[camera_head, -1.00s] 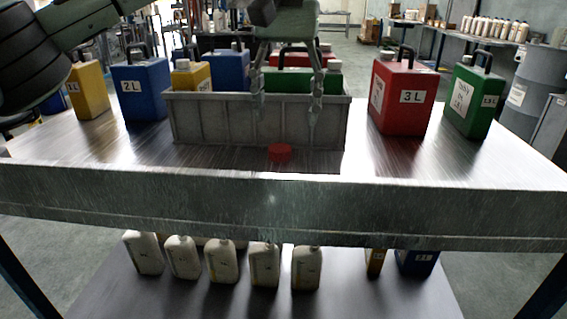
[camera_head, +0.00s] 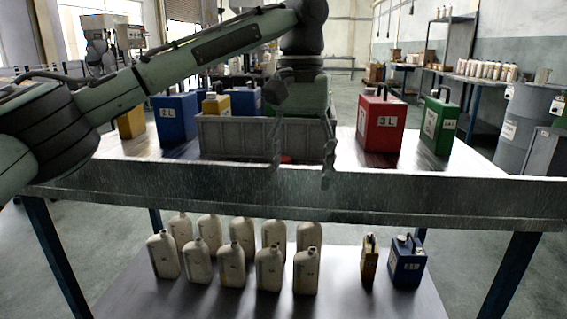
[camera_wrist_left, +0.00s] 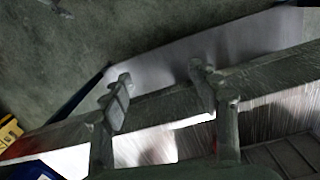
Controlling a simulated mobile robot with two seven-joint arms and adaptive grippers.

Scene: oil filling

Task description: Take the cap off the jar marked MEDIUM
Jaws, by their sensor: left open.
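A red jar marked 3 L (camera_head: 380,138) and a green jar (camera_head: 437,140) stand upright on the table to the right of the grey crate (camera_head: 225,135). A blue jar marked 2 L (camera_head: 177,125) and a yellow jar (camera_head: 131,125) stand to its left. I cannot read MEDIUM on any label. A small red cap (camera_head: 286,158) lies in front of the crate, mostly hidden. My left gripper (camera_head: 300,178) is open and empty, fingers pointing down by the table's front edge. In the left wrist view its fingers (camera_wrist_left: 160,75) are apart with nothing between them.
The crate holds more jars, including a yellow one (camera_head: 216,104) and a blue one (camera_head: 247,97). The metal table's front edge (camera_head: 430,195) lies close to my gripper. Several cream bottles (camera_head: 231,265) and a blue can (camera_head: 407,265) stand on the lower shelf.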

